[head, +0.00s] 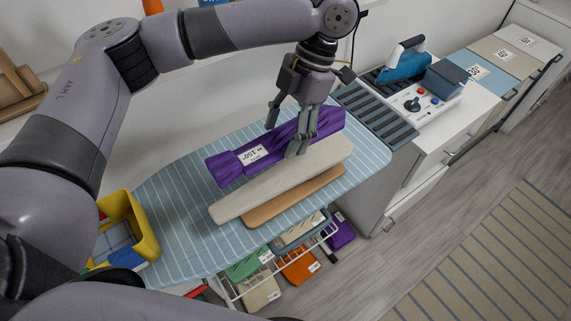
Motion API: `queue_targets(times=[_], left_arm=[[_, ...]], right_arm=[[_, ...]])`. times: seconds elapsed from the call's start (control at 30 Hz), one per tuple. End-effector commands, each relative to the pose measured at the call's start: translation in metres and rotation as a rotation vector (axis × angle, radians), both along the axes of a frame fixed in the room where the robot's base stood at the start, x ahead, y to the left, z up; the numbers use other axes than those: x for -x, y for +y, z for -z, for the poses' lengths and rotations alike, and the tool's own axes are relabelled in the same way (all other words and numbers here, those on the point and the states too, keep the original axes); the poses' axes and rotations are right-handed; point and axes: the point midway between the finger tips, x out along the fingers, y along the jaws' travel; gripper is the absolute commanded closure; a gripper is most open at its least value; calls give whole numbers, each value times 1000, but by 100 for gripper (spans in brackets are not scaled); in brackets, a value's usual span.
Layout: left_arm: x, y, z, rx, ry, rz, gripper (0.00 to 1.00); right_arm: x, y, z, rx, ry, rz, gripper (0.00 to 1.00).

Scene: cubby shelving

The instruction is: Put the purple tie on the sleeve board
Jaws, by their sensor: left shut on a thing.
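The purple tie (228,168) is a long folded bundle with a white label reading 150°. My left gripper (291,133) is shut on it near its right part, from above. The sleeve board (270,187) is a long beige padded board on a wooden base, lying on the striped ironing board (180,215). The tie runs roughly parallel to the sleeve board, along its far side in the head view. I cannot tell whether it touches it or hangs above it. My right gripper is not in view.
A yellow bin (147,232) with folded cloth stands at the left. A wire rack (232,292) below holds several labelled cloths. The iron (403,66) and control box (428,101) stand on the cabinet at the right.

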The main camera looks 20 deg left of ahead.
Motion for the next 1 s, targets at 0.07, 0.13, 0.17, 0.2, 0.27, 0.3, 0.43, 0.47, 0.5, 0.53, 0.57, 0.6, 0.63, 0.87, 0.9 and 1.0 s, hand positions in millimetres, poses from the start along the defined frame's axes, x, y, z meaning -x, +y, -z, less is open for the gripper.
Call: queue_targets(times=[0.07,0.13,0.17,0.2,0.27,0.3,0.43,0.47,0.5,0.53,0.57,0.6,0.63,0.87,0.9,1.0], left_arm=[[2,0,24,1,7,0,69],[1,0,38,2,4,-1,69],[1,0,44,2,4,-1,69],[1,0,50,2,2,-1,69],[0,0,56,0,1,-2,69],[0,0,59,-1,0,-2,69],[0,0,70,0,1,-1,69],[0,0,74,-1,2,-1,69],[1,0,80,-1,3,-1,69],[1,0,85,-2,2,-2,69],[0,0,90,-1,2,-2,69],[0,0,95,-1,2,-2,69],[1,0,99,-1,2,-2,69],[0,0,107,0,-2,-1,69],[0,0,107,0,-1,-1,69],[0,0,108,0,-1,-1,69]], right_arm=[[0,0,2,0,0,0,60],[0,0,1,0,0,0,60],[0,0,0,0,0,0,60],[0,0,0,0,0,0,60],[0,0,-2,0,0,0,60],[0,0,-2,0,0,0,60],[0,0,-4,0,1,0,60],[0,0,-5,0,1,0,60],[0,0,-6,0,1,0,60],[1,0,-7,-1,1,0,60],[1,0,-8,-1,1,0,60],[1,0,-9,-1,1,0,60],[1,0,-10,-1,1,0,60],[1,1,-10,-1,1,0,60],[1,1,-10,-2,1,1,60],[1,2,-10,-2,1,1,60]])
